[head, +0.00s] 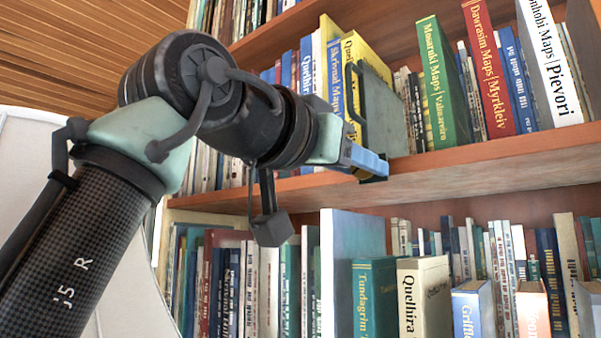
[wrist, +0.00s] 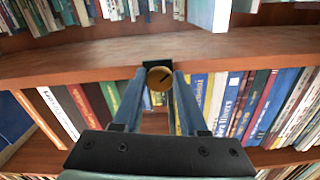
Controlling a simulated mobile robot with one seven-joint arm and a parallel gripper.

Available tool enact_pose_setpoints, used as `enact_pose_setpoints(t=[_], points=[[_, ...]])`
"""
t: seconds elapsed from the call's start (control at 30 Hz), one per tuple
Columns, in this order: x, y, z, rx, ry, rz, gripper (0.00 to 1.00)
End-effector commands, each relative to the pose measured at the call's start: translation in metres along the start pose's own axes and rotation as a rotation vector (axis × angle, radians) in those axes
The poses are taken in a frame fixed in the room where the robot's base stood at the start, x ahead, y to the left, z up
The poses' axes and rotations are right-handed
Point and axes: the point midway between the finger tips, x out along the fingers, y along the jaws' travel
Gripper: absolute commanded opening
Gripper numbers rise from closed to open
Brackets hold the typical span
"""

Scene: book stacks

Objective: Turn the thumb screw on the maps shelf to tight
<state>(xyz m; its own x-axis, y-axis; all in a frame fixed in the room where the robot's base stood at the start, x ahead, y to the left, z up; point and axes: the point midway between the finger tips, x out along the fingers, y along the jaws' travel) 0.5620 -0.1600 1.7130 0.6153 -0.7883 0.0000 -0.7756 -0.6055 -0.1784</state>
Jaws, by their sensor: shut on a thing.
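The maps shelf (head: 500,158) is the upper wooden board, holding books with "Maps" on their spines. Its front edge also shows in the wrist view (wrist: 70,62). The thumb screw (wrist: 159,79) is a round brass-coloured knob with a dark slanting mark, on a dark mount (wrist: 157,63) at the shelf's front edge. My gripper (head: 380,168) is at that edge, its blue fingers on either side of the knob in the wrist view, shut on it. In the head view the fingers hide the knob, and only a dark bit of the mount (head: 374,180) shows beneath.
A grey metal bookend (head: 384,112) stands on the maps shelf just above my gripper, beside a yellow book (head: 366,55). Books fill both shelves. On the lower shelf a tall pale panel (head: 352,270) stands below my gripper. Open space lies in front of the shelves.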

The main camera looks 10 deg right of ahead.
Motion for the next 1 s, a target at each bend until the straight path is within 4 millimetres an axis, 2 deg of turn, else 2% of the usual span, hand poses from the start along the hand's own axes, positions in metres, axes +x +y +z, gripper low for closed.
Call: enact_pose_setpoints(t=[1.0], points=[[0.0001, -0.0015, -0.0026, 0.954, 0.001, 0.0, 0.0]])
